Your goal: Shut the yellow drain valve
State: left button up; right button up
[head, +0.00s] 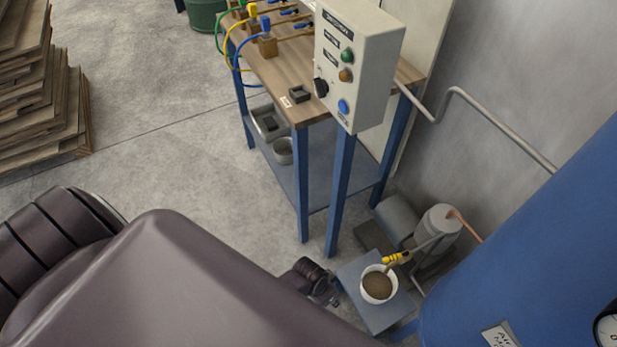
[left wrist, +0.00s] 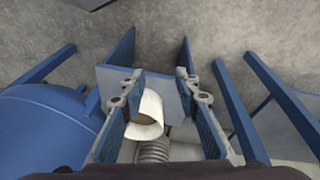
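The yellow drain valve (head: 397,258) is small and sits at the lower right in the head view, on piping just above a white bucket (head: 379,286) of brownish contents. I cannot tell its handle position. My left gripper (head: 326,293) is left of the bucket, mostly hidden behind my dark arm. In the left wrist view, my left gripper (left wrist: 160,82) is open, its two blue-padded fingers apart. The white bucket (left wrist: 147,122) shows between the fingers in that picture; contact cannot be told. The valve is not discernible there. My right gripper is not in view.
The bucket rests on a low blue-grey stand (head: 358,277). A grey cylinder (head: 438,229) is behind it, and a large blue tank (head: 520,250) stands right. A workbench (head: 265,75) with a control box (head: 365,45) stands behind. Open floor (head: 175,140) lies left of the bench.

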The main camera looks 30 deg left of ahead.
pick_arm(q)
jog(key=s+a+f+b, duration=0.1)
jog(key=s+a+f, duration=0.2)
jog(key=s+f, duration=0.3)
jog(key=shift+s+a+f+y, duration=0.15)
jog(key=shift+s+f+y, duration=0.05)
jog(key=shift+f+y, duration=0.25)
